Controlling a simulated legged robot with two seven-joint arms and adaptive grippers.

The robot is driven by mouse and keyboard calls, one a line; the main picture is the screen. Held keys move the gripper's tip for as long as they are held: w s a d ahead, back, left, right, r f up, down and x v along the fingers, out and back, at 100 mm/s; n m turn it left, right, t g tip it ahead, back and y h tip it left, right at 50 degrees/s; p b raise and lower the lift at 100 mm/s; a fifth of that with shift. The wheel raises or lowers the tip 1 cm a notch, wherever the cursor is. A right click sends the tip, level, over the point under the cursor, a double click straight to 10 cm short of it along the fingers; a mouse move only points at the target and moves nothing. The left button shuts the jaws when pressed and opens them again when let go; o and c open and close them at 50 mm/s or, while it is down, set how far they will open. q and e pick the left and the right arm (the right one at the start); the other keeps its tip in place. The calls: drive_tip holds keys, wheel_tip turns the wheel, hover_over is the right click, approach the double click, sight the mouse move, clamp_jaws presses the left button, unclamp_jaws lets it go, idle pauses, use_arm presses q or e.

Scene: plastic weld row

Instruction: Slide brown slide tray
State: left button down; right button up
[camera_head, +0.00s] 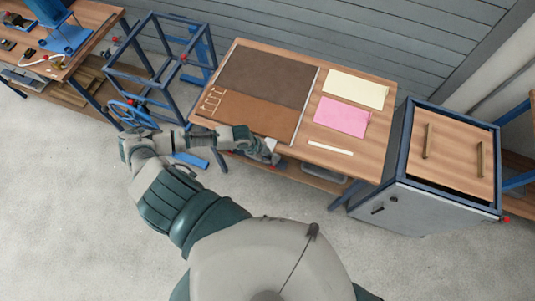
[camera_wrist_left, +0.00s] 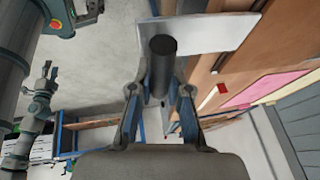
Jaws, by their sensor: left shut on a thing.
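The brown slide tray (camera_head: 250,116) lies flat at the left front of the wooden table in the head view, as a lighter brown panel in front of a dark brown one. My left gripper (camera_head: 267,152) is at the table's front edge, just below the tray's right part. In the left wrist view my left gripper (camera_wrist_left: 160,100) is shut on a dark round handle (camera_wrist_left: 162,62). A grey metal plate (camera_wrist_left: 215,35) runs behind the handle. The handle's join to the tray is hidden. An arm of mine at the left of the wrist view ends in a small gripper (camera_wrist_left: 48,72), its jaws unclear.
Yellow (camera_head: 356,88) and pink sheets (camera_head: 342,117) and a white strip (camera_head: 330,147) lie on the table's right half. A cabinet (camera_head: 430,155) stands close at the right. A blue frame (camera_head: 160,60) stands at the left. The floor in front is clear.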

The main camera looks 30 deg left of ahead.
use_arm(q)
drive_tip(key=c, duration=1.1)
unclamp_jaws()
drive_tip(key=shift+s+d+r, duration=0.1)
drive_tip(key=shift+s+d, duration=0.05)
drive_tip(key=shift+s, duration=0.05)
drive_tip(key=v, duration=1.1)
drive_tip(key=shift+a+r, duration=0.25)
drive_tip(key=shift+r, duration=0.1)
